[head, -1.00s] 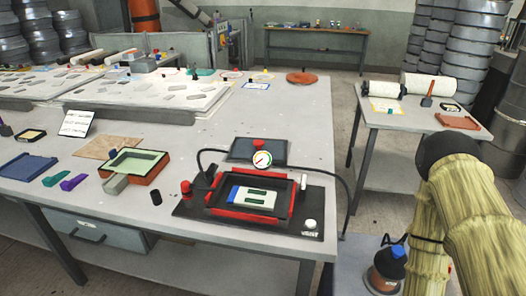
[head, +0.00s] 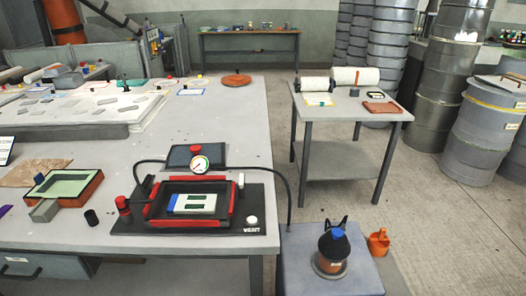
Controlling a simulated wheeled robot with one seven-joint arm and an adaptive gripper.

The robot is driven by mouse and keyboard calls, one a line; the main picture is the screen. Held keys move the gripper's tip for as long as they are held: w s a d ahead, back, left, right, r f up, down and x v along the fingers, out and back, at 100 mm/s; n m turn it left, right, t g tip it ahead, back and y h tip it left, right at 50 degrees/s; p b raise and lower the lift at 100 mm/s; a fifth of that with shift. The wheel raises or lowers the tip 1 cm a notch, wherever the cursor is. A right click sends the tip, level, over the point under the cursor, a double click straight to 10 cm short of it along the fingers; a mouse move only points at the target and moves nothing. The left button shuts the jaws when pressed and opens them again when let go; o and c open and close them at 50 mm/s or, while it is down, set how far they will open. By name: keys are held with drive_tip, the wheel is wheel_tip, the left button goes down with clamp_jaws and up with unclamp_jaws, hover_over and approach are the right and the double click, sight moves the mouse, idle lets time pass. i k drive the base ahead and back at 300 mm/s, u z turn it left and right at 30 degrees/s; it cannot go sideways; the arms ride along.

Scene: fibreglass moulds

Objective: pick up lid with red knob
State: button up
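A dark flat rectangular lid (head: 180,157) with a red knob (head: 195,148) on top lies on the big grey table, just behind the vacuum rig. A round pressure gauge (head: 200,163) stands in front of it and hides part of its front. My gripper is not in view.
A hose runs from the rig over the table's right edge. Floor is open between the big table and the small table (head: 345,112). Drums stand at right.

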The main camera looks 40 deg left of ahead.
sight(179, 157)
drive_tip(key=z, duration=0.75)
drive_tip(key=k, duration=1.4)
drive_tip(key=u, duration=2.1)
drive_tip(key=i, duration=0.45)
drive_tip(key=u, duration=0.05)
